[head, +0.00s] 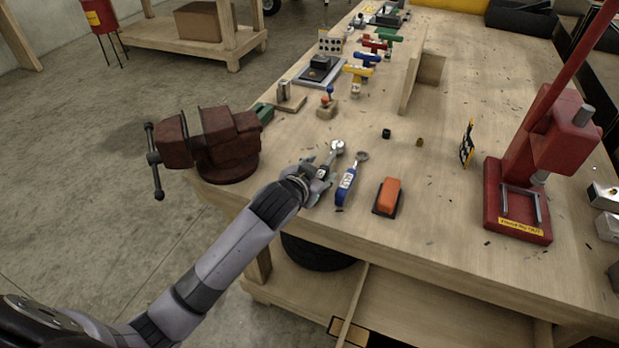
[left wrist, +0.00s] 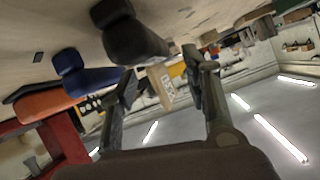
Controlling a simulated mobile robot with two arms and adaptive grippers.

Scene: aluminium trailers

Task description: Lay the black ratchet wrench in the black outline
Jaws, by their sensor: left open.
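The black ratchet wrench (head: 336,149) lies on the bench near its front left corner, its silver head pointing away from me. My left gripper (head: 322,175) is at its handle end and partly covers the handle. In the left wrist view the black handle (left wrist: 135,38) is close above the two spread fingers (left wrist: 160,65). The left gripper is open, and nothing shows held between its fingers. I cannot make out a black outline on the bench. My right gripper is not in view.
A blue-handled wrench (head: 347,184) lies just right of the black one, then an orange block on a black base (head: 389,194). A red vise (head: 215,148) stands at the left corner and a red press (head: 528,180) at the right. The bench between block and press is mostly clear.

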